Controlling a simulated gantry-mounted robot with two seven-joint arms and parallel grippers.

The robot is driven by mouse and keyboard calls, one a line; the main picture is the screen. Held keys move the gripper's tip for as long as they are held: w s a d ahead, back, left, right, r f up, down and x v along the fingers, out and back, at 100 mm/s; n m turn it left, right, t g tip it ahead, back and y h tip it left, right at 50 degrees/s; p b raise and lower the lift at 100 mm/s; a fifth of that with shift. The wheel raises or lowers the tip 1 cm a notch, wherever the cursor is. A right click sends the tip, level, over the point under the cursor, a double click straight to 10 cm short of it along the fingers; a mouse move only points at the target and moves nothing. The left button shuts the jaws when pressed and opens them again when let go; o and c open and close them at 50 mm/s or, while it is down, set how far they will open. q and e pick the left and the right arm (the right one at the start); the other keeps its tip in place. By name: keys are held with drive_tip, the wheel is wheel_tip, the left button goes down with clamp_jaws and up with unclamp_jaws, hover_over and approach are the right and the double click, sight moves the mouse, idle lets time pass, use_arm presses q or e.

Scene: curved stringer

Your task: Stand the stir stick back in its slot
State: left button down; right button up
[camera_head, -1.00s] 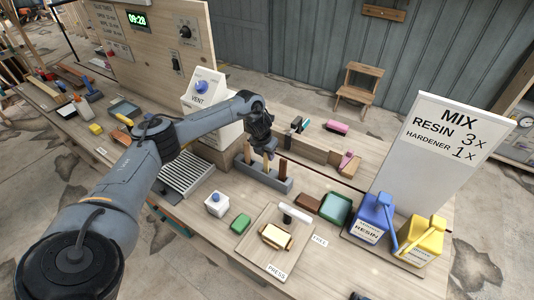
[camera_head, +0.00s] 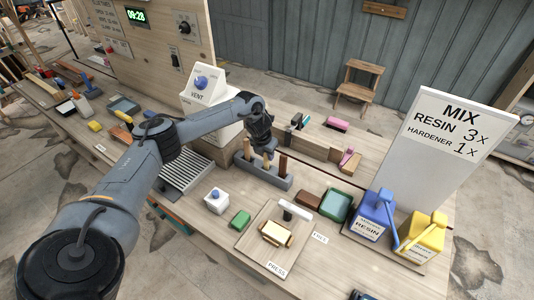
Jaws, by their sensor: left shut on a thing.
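The grey slotted holder (camera_head: 273,180) stands on the bench in the middle of the view, with brown sticks upright at its left (camera_head: 247,150) and right (camera_head: 283,164). My left gripper (camera_head: 266,151) is just above the holder's middle, shut on the stir stick (camera_head: 266,160), a light wooden stick. The stick points down between the two brown ones. Its lower end meets or lies just in front of the holder's middle; I cannot tell how deep it sits. Most of the stick's top is hidden by the gripper. My right gripper is not in view.
The white vent box (camera_head: 203,84) stands behind my left arm. A white knobbed box (camera_head: 217,201), a green block (camera_head: 240,219) and the press board (camera_head: 252,240) lie in front. A green tray (camera_head: 337,206), blue resin jug (camera_head: 371,215) and yellow jug (camera_head: 425,235) stand right.

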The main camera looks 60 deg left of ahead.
use_arm(q)
drive_tip(key=shift+f, duration=0.2)
drive_tip(key=shift+c, duration=1.4)
unclamp_jaws()
drive_tip(key=shift+r, duration=0.15)
wheel_tip(320, 180, up, 4)
drive_tip(key=p, duration=0.4)
drive_tip(key=shift+r, duration=0.2)
wheel_tip(320, 180, up, 4)
drive_tip(key=p, duration=0.4)
drive_tip(key=shift+r, duration=0.2)
